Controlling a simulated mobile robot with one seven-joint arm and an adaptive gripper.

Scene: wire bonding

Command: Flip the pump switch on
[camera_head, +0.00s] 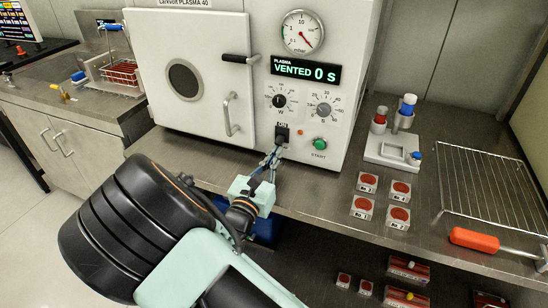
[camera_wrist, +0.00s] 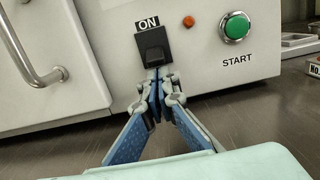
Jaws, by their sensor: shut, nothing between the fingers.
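The pump switch (camera_head: 282,134) is a black rocker on the front of the white plasma machine, below the two dials, with an "ON" label above it. In the wrist view the switch (camera_wrist: 154,43) is at upper middle. My gripper (camera_head: 275,156) is shut and empty, its fingertips just below the switch. In the wrist view the fingertips (camera_wrist: 157,76) point at the lower edge of the switch; I cannot tell whether they touch it.
The green START button (camera_head: 320,143) and a small orange light (camera_head: 300,131) are right of the switch. The door handle (camera_head: 231,115) is to the left. Several labelled blocks (camera_head: 367,182), a wire rack (camera_head: 490,190) and an orange-handled tool (camera_head: 474,239) lie on the bench.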

